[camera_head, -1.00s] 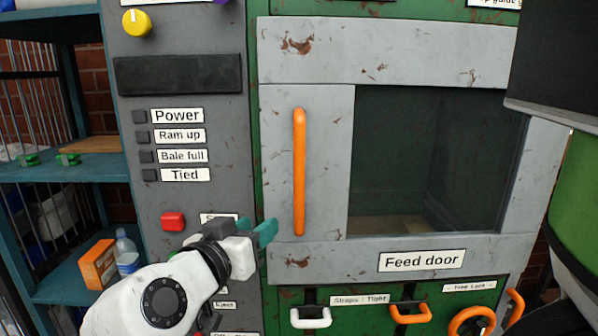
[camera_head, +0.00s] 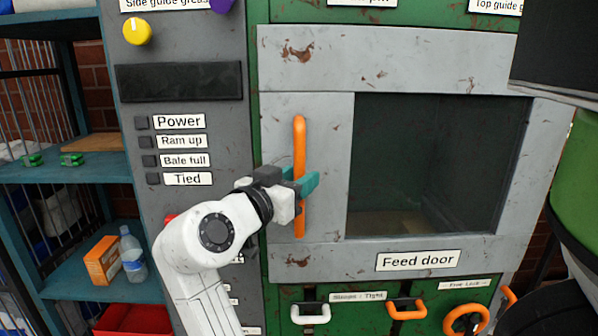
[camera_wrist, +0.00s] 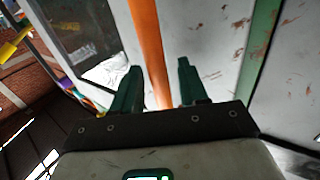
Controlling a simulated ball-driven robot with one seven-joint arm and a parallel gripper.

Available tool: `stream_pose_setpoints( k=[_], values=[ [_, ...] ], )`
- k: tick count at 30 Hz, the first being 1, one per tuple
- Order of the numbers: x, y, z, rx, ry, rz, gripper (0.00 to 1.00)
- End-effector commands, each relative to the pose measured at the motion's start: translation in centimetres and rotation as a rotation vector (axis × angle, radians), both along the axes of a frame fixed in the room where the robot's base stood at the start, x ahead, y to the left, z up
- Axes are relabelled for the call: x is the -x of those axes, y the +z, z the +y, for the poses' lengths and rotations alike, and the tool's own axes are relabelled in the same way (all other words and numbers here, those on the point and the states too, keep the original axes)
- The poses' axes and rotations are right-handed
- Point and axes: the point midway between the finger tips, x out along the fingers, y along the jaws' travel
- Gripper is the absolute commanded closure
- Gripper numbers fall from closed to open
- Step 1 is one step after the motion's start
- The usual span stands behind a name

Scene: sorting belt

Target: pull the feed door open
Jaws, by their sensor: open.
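The feed door (camera_head: 300,262) is a scratched grey frame around a dark window (camera_head: 430,150), with a "Feed door" label at its lower right. It looks shut. Its upright orange handle (camera_head: 299,140) is on the left side of the frame. My gripper (camera_head: 302,182) is at the lower half of the handle, its green fingers apart. In the wrist view the orange handle (camera_wrist: 147,45) runs down between the two open fingers (camera_wrist: 158,85). I cannot tell whether either finger touches it.
A grey control panel (camera_head: 190,90) with labelled indicators stands left of the door. White (camera_head: 311,316) and orange (camera_head: 407,310) handles sit below it. A blue shelf (camera_head: 75,170) with a bottle and an orange box is at the far left.

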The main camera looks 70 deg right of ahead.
Motion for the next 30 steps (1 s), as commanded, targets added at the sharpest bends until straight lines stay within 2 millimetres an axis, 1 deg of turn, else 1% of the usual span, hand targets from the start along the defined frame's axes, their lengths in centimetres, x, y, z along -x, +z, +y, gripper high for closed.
stream_pose_setpoints(
  k=[4, 12, 14, 26, 30],
  values=[
    [0.23, -0.01, -0.82, -0.001, -0.001, -0.001, 0.57],
    [0.23, -0.06, -0.91, -0.001, 0.000, -0.001, 0.57],
    [0.23, -0.06, -0.90, -0.001, 0.000, -0.001, 0.62],
    [0.22, -0.05, -0.87, -0.001, 0.001, 0.000, 1.00],
    [0.21, -0.05, -0.88, -0.001, 0.001, 0.000, 1.00]
  ],
)
